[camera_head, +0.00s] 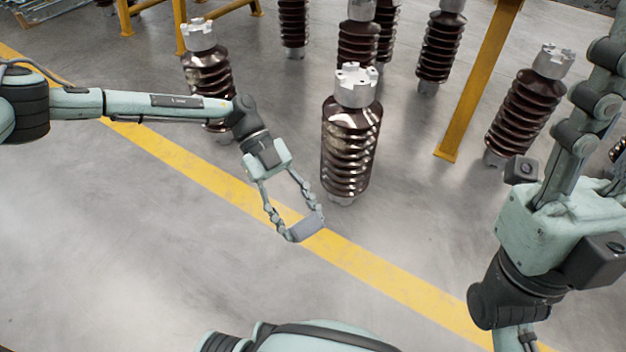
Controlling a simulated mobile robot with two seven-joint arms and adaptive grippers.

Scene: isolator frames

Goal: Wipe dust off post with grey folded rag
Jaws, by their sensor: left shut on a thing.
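The nearest post (350,150) is a dark brown ribbed insulator with a silver metal cap, upright on the floor near the middle of the view. Pale, dust-like patches show on its upper ribs. My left gripper (304,229) is shut on the grey folded rag (307,228), which sits between its fingertips. The gripper is in front of the post's lower part and a little left of it, and appears apart from it. My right gripper (603,92) is raised at the right edge; its fingers point up and its tips are cut off by the frame.
More ribbed posts stand behind, one at left (208,75) partly behind my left arm and one at right (524,105). A yellow upright (480,80) stands right of the nearest post. A yellow line (190,160) crosses the grey floor, which is clear in front.

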